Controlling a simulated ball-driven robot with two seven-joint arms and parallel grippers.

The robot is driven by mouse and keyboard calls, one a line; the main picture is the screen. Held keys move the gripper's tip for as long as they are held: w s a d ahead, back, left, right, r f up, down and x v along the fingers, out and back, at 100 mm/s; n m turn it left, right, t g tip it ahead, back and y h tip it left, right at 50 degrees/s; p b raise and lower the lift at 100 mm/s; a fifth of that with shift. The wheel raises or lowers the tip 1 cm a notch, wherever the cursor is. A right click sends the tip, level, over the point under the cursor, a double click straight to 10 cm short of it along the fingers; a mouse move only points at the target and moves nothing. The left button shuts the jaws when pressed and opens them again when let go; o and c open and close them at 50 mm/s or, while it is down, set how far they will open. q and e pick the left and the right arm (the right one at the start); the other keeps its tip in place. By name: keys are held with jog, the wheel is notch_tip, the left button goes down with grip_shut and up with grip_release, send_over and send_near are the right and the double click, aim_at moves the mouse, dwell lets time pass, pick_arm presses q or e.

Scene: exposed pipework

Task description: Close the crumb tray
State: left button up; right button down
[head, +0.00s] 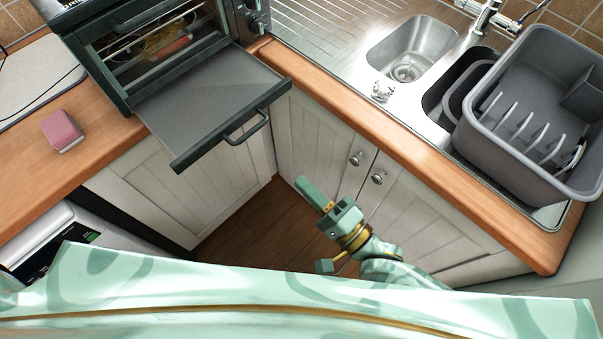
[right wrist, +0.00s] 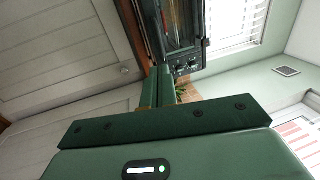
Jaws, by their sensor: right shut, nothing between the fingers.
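The crumb tray (head: 210,95) is a flat dark grey panel that sticks far out from the bottom of the toaster oven (head: 165,45), past the counter edge. A dark bar handle (head: 246,128) is on its front edge. My right gripper (head: 312,192) is shut and empty, below and to the right of the tray in the head view, in front of the cabinet doors and apart from the tray. In the right wrist view its fingers (right wrist: 154,92) point toward the oven (right wrist: 182,30). The tray is not clearly seen there. My left gripper is not in view.
A pink sponge (head: 62,131) lies on the wooden counter (head: 100,135) left of the oven. At the right are a steel sink (head: 410,50) and a grey dish rack (head: 530,110). Cabinet doors with round knobs (head: 377,178) stand below. Open floor (head: 250,225) lies between the cabinets.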

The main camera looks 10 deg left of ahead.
jog(key=b+x, duration=0.1)
jog(key=x, duration=1.1)
jog(key=shift+w, duration=0.15)
